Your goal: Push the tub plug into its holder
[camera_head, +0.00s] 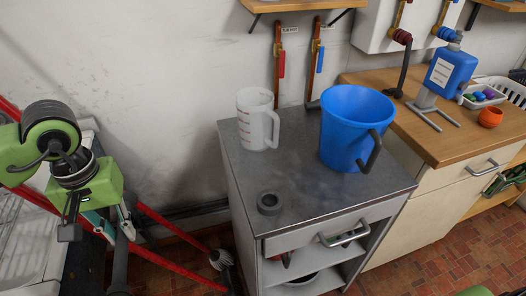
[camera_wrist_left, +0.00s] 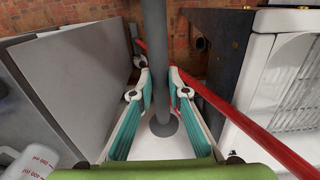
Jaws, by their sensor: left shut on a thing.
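My left gripper (camera_head: 121,226) is at the left of the head view, left of the grey cabinet and clear of it. It is shut on a dark grey tube (camera_head: 120,262), which looks like the tub plug. In the left wrist view the tube (camera_wrist_left: 155,60) runs between the two teal-padded fingers (camera_wrist_left: 160,105), with a round end close to the palm. My right gripper is not in view.
The grey cabinet top (camera_head: 240,180) also carries a white measuring jug (camera_head: 256,120) and a blue bucket (camera_head: 352,128). Red bars (camera_head: 165,222) run near my left gripper. A wooden counter (camera_head: 435,135) stands at the right.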

